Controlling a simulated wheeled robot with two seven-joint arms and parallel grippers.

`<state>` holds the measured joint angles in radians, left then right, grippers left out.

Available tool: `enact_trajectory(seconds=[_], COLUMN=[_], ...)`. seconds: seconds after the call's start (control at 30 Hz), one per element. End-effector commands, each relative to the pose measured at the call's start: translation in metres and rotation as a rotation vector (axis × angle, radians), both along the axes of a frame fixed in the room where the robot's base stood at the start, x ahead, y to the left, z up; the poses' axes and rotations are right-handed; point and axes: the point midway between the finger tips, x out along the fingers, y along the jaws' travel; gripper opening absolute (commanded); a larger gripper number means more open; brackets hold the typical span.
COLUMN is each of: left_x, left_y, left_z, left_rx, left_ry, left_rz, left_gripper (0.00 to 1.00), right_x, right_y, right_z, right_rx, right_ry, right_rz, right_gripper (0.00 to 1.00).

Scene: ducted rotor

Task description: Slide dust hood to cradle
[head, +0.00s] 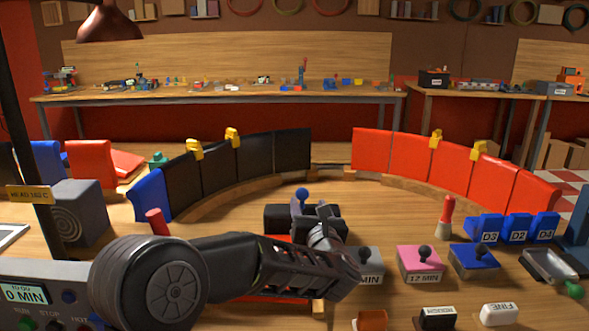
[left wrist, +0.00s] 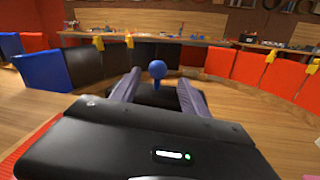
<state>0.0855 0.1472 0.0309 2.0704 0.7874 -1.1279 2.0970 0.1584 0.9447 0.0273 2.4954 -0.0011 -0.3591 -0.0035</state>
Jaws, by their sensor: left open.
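A dark block with a blue ball knob (head: 302,193), which looks like the dust hood, sits on the table inside the ring of curved panels. Its knob also shows in the left wrist view (left wrist: 157,70). My left gripper (head: 318,212) is open at the block. In the left wrist view its two fingers (left wrist: 159,80) stand on either side of the knob's line, with a gap to each side. I cannot tell whether they touch the block. My gripper and arm hide part of the block and the red piece (head: 275,239) below. I cannot pick out the cradle for certain. My right gripper is out of view.
Black panels (head: 222,165) curve at left and red panels (head: 450,168) at right, with yellow clips on top. Knobbed grey, pink (head: 420,263) and blue (head: 474,261) blocks stand at front right, near a red-topped peg (head: 446,217). Bare table lies between the panels.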

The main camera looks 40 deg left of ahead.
Motion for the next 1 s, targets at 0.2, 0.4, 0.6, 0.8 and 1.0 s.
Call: enact_trajectory(seconds=[0.2, 0.4, 0.6, 0.8, 1.0], left_x=[-0.004, -0.004, 0.003, 0.021, 0.040], left_y=[-0.006, -0.005, 0.003, 0.024, 0.046], left_z=[-0.001, -0.002, -0.001, 0.000, 0.000], left_rx=[0.016, 0.016, 0.015, 0.016, 0.015], left_ry=[0.018, 0.016, 0.018, 0.017, 0.016], left_rz=[0.040, 0.038, 0.039, 0.040, 0.039], left_gripper=[0.53, 0.53, 0.53, 0.53, 0.53], right_x=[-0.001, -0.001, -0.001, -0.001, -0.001], right_y=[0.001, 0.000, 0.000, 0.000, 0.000], right_z=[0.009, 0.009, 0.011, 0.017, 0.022], right_rx=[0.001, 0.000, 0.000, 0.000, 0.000], right_ry=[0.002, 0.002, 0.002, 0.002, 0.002], right_rz=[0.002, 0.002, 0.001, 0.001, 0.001], right_gripper=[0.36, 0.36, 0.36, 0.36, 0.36])
